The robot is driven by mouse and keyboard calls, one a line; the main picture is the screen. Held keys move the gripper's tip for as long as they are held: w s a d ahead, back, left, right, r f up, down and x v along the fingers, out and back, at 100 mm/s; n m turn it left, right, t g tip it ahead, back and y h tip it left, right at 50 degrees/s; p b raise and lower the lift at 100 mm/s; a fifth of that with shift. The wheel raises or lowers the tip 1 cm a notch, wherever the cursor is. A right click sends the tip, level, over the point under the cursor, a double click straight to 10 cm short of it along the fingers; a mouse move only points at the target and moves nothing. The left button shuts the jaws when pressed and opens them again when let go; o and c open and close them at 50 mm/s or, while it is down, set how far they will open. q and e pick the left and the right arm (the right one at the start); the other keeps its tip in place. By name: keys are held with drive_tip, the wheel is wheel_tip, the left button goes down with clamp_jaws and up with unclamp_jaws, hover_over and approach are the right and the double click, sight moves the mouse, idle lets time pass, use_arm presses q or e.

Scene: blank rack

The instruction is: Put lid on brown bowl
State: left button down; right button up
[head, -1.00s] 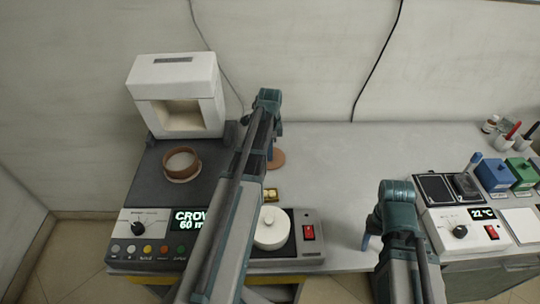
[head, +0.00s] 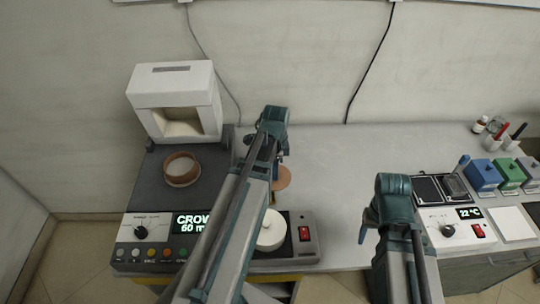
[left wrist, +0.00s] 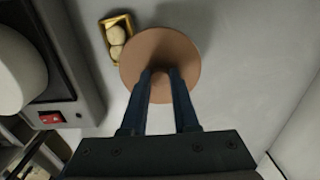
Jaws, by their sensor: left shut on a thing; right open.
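The brown bowl (head: 182,171) stands open on the dark top of the left device. The lid is a flat brown disc with a small knob; in the head view its right part (head: 284,178) shows beside my left arm. My left gripper (head: 276,172) is shut on the lid's knob, to the right of the bowl. In the left wrist view the fingers (left wrist: 160,74) close around the knob over the brown lid (left wrist: 185,53). I cannot tell whether the lid is clear of the table. My right gripper (head: 363,233) is open and empty over the table's front.
A white furnace box (head: 172,85) stands behind the bowl. A white round lidded pot (head: 271,232) sits on the device's front right. A gold tray (left wrist: 111,22) with pale pieces lies beside the lid. Blue, green and grey boxes stand at right.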

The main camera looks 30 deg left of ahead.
sight(279, 187)
use_arm(q)
drive_tip(key=shift+s+d+r, duration=0.2)
drive_tip(key=shift+s+d, duration=1.45)
drive_tip(key=shift+s, duration=0.05)
